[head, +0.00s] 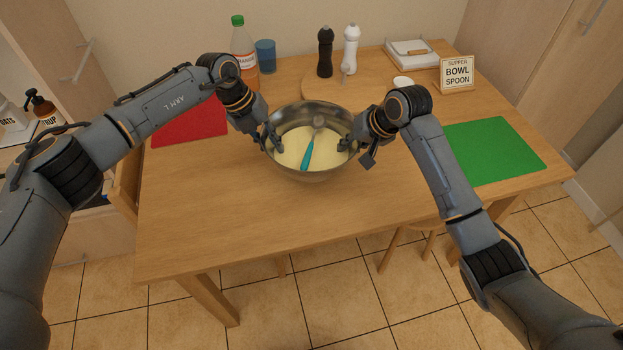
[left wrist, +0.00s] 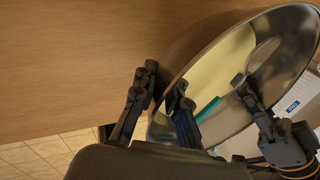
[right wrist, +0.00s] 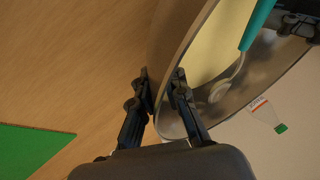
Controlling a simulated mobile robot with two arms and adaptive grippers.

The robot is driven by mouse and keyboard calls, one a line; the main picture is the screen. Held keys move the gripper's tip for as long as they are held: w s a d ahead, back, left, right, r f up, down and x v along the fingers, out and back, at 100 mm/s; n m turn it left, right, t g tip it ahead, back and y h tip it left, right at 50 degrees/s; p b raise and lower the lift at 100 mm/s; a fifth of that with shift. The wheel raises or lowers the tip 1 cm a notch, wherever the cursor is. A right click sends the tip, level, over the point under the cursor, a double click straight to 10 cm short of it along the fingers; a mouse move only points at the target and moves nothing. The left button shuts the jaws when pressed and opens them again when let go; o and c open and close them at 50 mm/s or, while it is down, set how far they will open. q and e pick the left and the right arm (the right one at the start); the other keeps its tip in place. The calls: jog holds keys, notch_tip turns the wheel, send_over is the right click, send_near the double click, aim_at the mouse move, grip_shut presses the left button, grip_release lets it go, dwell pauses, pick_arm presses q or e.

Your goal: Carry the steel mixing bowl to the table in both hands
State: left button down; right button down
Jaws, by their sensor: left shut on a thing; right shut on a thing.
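The steel mixing bowl (head: 298,111) is over the middle of the wooden table (head: 220,220), upright, with pale yellow contents and a teal-handled utensil (head: 308,153) leaning inside. I cannot tell whether its base touches the tabletop. My left gripper (head: 269,136) is shut on the bowl's left rim. My right gripper (head: 349,143) is shut on its right rim. In the left wrist view the bowl wall (left wrist: 300,25) passes between my fingers (left wrist: 162,88). In the right wrist view the rim also runs between the fingers (right wrist: 160,82).
A red mat (head: 190,128) lies left of the bowl, a green mat (head: 495,150) right. Behind stand a bottle (head: 243,60), a blue cup (head: 265,56), black (head: 325,52) and white mills (head: 351,48) and a sign (head: 457,74). The table's front is clear.

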pick_arm(q)
jog(key=shift+a, duration=0.1)
pick_arm(e)
jog(key=shift+d, duration=0.1)
